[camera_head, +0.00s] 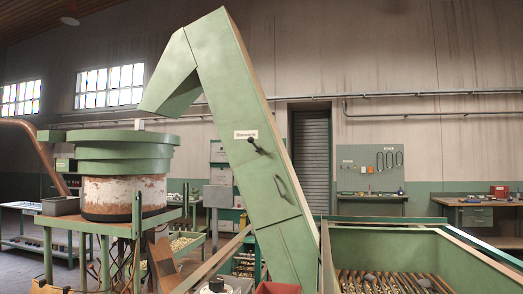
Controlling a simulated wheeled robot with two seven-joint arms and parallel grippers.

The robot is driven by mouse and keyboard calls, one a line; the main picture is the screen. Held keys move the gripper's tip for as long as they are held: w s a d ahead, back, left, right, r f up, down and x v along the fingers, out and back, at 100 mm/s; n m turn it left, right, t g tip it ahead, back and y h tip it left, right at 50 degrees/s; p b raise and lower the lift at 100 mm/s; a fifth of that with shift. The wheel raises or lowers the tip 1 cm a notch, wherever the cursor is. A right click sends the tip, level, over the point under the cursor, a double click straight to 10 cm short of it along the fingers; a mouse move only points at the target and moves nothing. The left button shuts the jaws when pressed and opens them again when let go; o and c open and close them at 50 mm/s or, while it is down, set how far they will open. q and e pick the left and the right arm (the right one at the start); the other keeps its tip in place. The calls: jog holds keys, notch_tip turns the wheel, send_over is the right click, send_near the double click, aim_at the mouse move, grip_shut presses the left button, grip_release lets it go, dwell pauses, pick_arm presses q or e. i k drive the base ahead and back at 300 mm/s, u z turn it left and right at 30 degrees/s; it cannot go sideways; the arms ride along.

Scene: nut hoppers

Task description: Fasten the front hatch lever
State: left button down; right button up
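The tall green inclined elevator housing (222,75) stands in the middle of the view, with its spout bent over to the left. A small black lever (257,146) sits on its front face, just below a white label (246,134). The lever slants down to the right. Below it is a green hatch panel (262,200) with a dark curved handle (281,188). The panel looks flush with the housing; I cannot tell whether it is latched. Neither of my grippers is in view.
A green hopper bin (390,240) with slatted contents is at the lower right. A round green bowl feeder (123,150) stands on a frame at the left. A red bin (278,288) is at the housing's foot. Workbenches (480,200) line the back wall.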

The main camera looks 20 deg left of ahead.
aim_at(251, 139)
jog(key=u, duration=0.85)
jog(key=i, duration=1.35)
jog(key=z, duration=1.05)
